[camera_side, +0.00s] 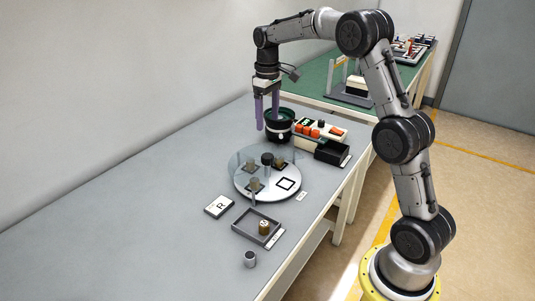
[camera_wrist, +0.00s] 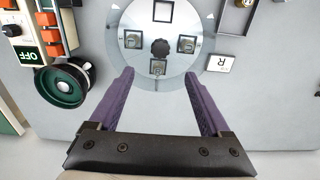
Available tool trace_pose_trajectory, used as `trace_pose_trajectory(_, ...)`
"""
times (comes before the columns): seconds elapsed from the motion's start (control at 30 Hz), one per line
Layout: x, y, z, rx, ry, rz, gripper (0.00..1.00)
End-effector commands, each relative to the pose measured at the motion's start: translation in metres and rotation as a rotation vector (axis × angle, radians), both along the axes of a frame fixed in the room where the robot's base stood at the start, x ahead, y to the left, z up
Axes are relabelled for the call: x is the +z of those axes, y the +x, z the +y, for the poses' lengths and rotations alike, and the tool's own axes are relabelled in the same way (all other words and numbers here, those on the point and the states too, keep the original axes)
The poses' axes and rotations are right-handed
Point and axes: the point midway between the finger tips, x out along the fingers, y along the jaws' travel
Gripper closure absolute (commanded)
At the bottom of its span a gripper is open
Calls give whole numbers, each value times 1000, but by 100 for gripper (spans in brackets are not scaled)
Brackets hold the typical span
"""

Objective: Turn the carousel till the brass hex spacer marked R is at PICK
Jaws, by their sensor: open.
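The carousel (camera_side: 262,193) is a pale round disc with a black centre knob (camera_side: 267,158) and a clear cover over its left and back part. In the wrist view the carousel (camera_wrist: 178,68) has brass-coloured pieces in the left pocket (camera_wrist: 132,40), right pocket (camera_wrist: 187,43) and near pocket (camera_wrist: 158,66). The far pocket (camera_wrist: 162,11) is empty. I cannot read marks on the pieces. A card (camera_side: 219,206) marked R lies beside the disc. My gripper (camera_side: 267,124) is open and empty, behind the carousel near the bowl; its purple fingers (camera_wrist: 158,73) point towards the disc.
A black bowl with green inside (camera_side: 278,122) and a switch panel (camera_side: 320,130) stand behind. A black box (camera_side: 332,150) is at the right edge. A grey tray (camera_side: 237,230) holds a brass piece (camera_side: 263,228); a grey cylinder (camera_side: 250,259) stands nearby. The table's left is clear.

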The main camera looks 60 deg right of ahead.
Motion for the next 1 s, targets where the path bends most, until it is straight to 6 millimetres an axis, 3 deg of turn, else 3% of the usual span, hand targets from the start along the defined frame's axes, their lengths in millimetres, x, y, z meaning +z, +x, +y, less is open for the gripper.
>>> trace_pose_trajectory(0.6,-108,-1,1,2,1,2,19)
trace_pose_trajectory(0.8,-127,-1,1,2,0,0,19)
trace_pose_trajectory(1.0,-132,0,1,2,0,-1,19)
